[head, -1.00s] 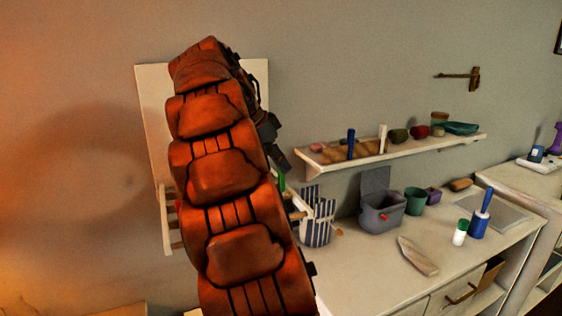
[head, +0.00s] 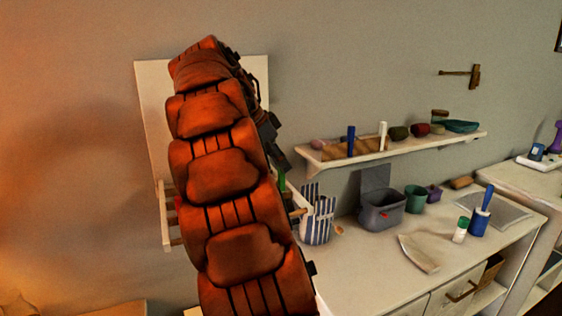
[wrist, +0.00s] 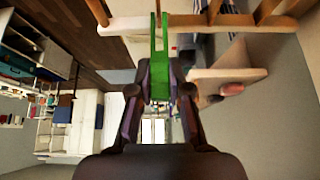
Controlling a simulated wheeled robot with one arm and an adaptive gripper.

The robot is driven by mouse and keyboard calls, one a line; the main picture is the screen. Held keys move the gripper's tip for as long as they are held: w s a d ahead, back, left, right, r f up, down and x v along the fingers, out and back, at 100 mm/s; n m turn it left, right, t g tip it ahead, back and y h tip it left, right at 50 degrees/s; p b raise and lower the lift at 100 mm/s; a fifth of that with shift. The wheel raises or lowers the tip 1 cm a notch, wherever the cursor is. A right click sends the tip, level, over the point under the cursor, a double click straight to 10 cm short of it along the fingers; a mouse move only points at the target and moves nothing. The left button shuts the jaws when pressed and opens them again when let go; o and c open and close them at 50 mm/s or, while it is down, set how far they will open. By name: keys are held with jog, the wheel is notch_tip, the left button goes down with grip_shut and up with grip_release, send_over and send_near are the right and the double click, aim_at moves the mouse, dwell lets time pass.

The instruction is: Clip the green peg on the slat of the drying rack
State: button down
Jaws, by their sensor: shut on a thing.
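The green peg (wrist: 159,52) stands upright in the wrist view, held between the fingertips of my gripper (wrist: 159,88), which is shut on it. The peg's two prongs point to the top of the picture and overlap a pale wooden slat of the drying rack (wrist: 200,24). I cannot tell whether the prongs are around the slat or only in front of it. In the head view, the rack (head: 166,218) is on the wall, largely hidden behind my orange arm. Only a sliver of the peg (head: 282,182) shows there, beside my dark gripper (head: 276,157).
A grey bin (head: 382,211), a green cup (head: 415,198) and several bottles stand on the counter (head: 360,270). A wall shelf (head: 400,150) holds small items above it.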

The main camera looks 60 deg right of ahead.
aim_at(281, 181)
jog(key=shift+f+b, duration=2.45)
jog(key=shift+f, duration=0.45)
dwell(0.3)
jog(key=c, duration=1)
grip_release()
jog(key=shift+r, duration=0.1)
